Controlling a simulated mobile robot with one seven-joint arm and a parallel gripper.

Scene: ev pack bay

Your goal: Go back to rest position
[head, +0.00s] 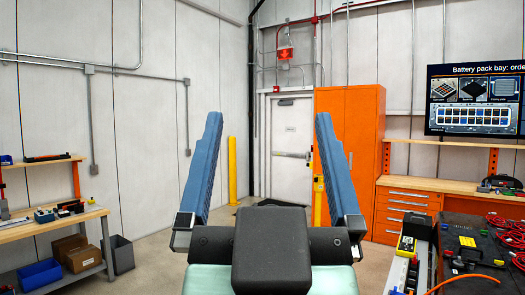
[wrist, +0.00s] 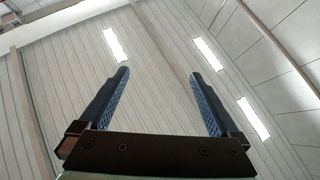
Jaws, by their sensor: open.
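My gripper (head: 268,150) is in the middle of the head view, its two blue fingers raised and spread wide. Nothing is between the fingers. In the wrist view my gripper (wrist: 158,85) is also open and empty, pointing up at the ceiling with its light strips (wrist: 208,52).
A workbench (head: 45,228) with tools stands at the left, with bins under it. A white door (head: 291,140) and yellow posts (head: 232,170) are behind.

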